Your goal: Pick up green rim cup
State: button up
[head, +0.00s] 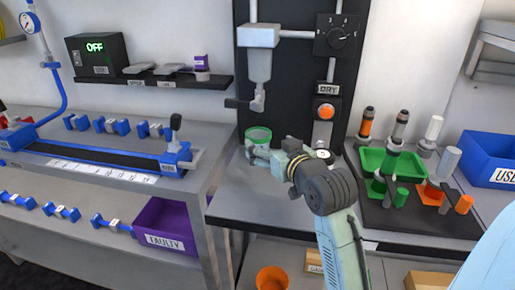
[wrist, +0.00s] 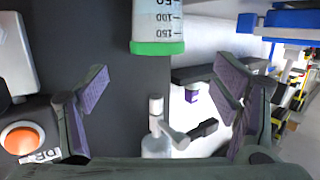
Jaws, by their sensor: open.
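The green rim cup (head: 258,136) stands on the grey counter below the dispenser, partly hidden behind my gripper (head: 254,152). In the wrist view my gripper (wrist: 162,92) has its two purple-padded fingers spread wide with nothing between the pads. The cup (wrist: 158,22) shows at the top middle of that view, clear-walled with measuring marks and a green rim, cut off by the frame edge. It appears upside down there. I cannot tell from the head view whether the fingers touch the cup.
The dispenser (head: 259,65) hangs above the cup, with its handle low over it. An orange button (head: 325,112) is on the black panel at right. A green tray (head: 372,160) with several fittings stands further right. A blue clamp rail (head: 100,157) is at left.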

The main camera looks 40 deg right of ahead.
jog(key=p, duration=0.1)
send_near(254, 131)
jog(key=shift+x, duration=0.9)
jog(key=p+x, duration=0.2)
jog(key=x, duration=0.2)
jog(key=shift+w+d, duration=0.1)
jog(key=shift+w, duration=0.05)
jog(key=shift+w+d+f+p, duration=0.1)
jog(key=shift+w+f+p, duration=0.1)
jog(key=shift+w+p, duration=0.15)
jog(key=c, duration=1.3)
